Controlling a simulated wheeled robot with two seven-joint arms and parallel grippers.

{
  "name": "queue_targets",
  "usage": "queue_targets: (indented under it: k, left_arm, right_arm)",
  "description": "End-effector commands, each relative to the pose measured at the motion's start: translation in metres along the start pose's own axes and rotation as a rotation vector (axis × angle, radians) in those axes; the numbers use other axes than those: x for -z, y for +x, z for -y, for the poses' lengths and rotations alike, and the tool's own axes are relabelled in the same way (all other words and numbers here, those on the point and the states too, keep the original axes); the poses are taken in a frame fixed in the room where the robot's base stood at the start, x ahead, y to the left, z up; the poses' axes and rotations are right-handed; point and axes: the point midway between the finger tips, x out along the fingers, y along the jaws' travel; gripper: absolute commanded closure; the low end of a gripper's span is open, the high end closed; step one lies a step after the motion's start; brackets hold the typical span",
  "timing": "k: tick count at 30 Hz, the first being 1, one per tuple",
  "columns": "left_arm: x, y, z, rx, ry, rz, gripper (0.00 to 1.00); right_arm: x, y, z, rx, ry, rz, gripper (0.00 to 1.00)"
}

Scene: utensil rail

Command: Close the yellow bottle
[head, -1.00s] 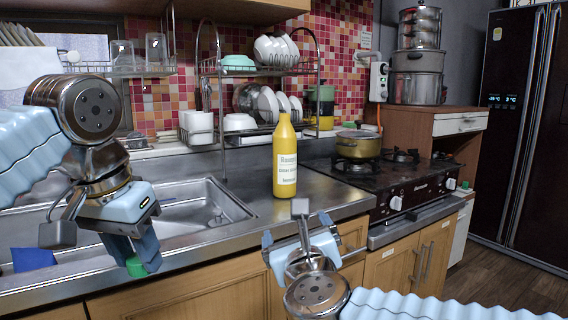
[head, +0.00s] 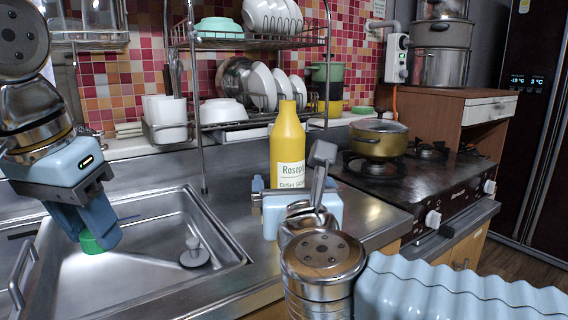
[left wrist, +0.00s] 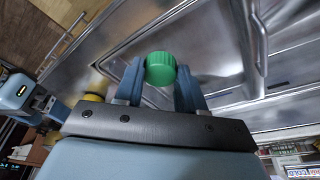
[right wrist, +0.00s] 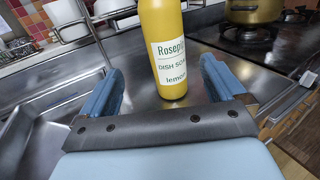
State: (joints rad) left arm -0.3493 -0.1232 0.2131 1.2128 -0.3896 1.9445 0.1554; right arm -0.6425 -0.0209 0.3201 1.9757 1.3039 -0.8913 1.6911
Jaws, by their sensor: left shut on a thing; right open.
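The yellow bottle (head: 288,150) stands upright on the counter, with a white label reading dish soap; its top shows no cap in the head view. My right gripper (right wrist: 165,85) is open, with its fingers spread on either side of the bottle's lower part (right wrist: 165,45) and gaps to both. In the head view my right gripper (head: 258,185) is just in front of the bottle and hides its base. My left gripper (head: 100,238) is shut on a green cap (head: 90,242) above the sink. The cap (left wrist: 160,68) sits between the fingertips in the left wrist view.
The sink (head: 150,250) lies left of the bottle. A dish rack (head: 250,125) with bowls and plates stands behind. A stove (head: 430,175) with a yellow pot (head: 378,140) is at the right.

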Motion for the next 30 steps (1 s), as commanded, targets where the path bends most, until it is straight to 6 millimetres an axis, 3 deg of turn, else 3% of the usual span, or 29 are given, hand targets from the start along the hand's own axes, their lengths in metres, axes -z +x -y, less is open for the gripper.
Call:
queue_targets:
  k: [14, 24, 30]
  left_arm:
    - [0.0, -0.001, 0.0, 0.0, 0.0, 0.0, 0.89]
    - [0.003, -0.012, 0.0, 0.0, 0.0, 0.0, 0.89]
    - [0.004, -0.013, 0.0, 0.0, 0.0, 0.0, 0.89]
  right_arm:
    - [0.0, 0.002, 0.0, 0.0, -0.001, 0.0, 0.03]
    - [-0.001, 0.055, 0.001, 0.001, -0.002, -0.002, 0.03]
    - [0.0, 0.069, 0.001, -0.001, 0.0, -0.001, 0.03]
